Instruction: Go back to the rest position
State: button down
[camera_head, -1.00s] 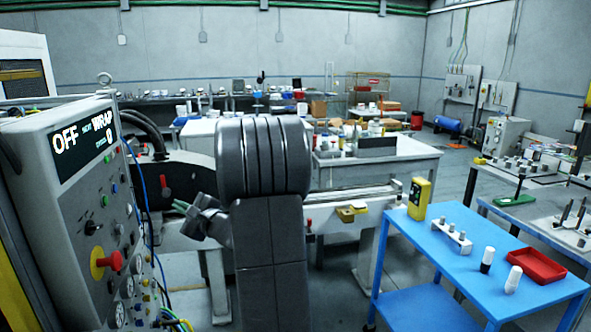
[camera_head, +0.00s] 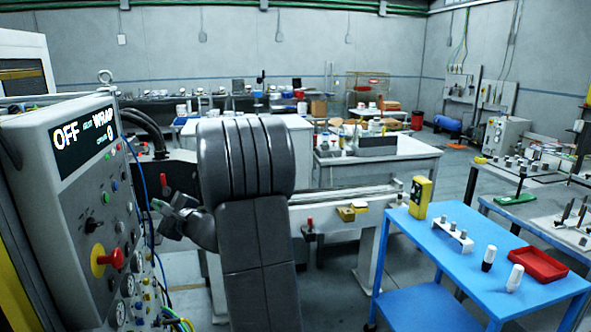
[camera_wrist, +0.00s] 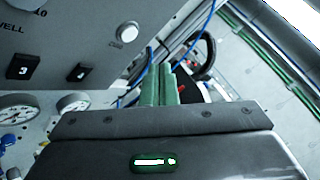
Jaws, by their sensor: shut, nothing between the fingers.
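My gripper (camera_wrist: 160,85) shows in the wrist view as two green fingers, closed together with nothing between them. In the head view my grey arm stands in the middle, and its wrist end points left toward the control panel (camera_head: 78,190). The fingers are hard to make out in the head view, beside the panel's right edge. In the wrist view the panel (camera_wrist: 85,30) fills the upper left, with black numbered buttons, a white knob and gauges. The gripper appears apart from the panel.
A blue cart (camera_head: 446,243) at the right carries a yellow device (camera_head: 420,197), a white rack, two bottles and a red tray (camera_head: 538,265). A rail with a red-knobbed part (camera_head: 309,227) runs behind my arm. Blue cables hang beside the panel. Open floor lies at the back right.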

jog(key=shift+d+f+b, duration=0.25)
jog(key=shift+d+b, duration=0.05)
jog(key=shift+b, duration=0.95)
jog(key=r+p, duration=0.1)
jog(key=p, duration=0.2)
jog(key=shift+a, duration=0.25)
jog(key=shift+p, duration=1)
